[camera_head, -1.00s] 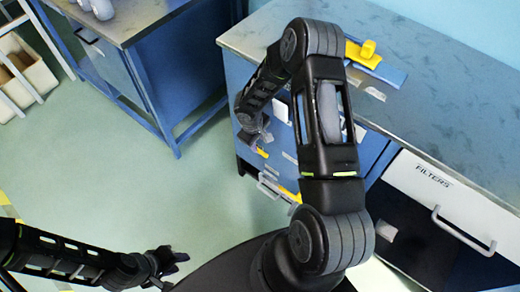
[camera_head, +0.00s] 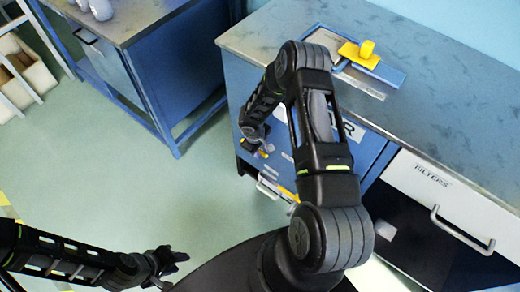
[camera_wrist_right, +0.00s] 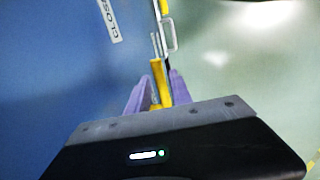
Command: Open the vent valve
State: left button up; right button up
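The yellow valve lever (camera_wrist_right: 157,82) stands out from the blue cabinet front (camera_wrist_right: 60,70) in the right wrist view, beside a white label reading "CLOS…". My right gripper (camera_wrist_right: 159,84) has its purple-looking fingers on both sides of the lever; whether they press on it I cannot tell. In the head view my right gripper (camera_head: 262,149) is low at the cabinet's left front, with a small yellow-orange bit of the lever at its tips. My left gripper (camera_head: 177,270) is open and empty over the floor at the bottom left.
A yellow block on a blue plate (camera_head: 388,73) is on the worktop. A "FILTERS" drawer (camera_head: 430,185) is at right.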

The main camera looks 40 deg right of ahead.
grip_shut()
dwell(1.1)
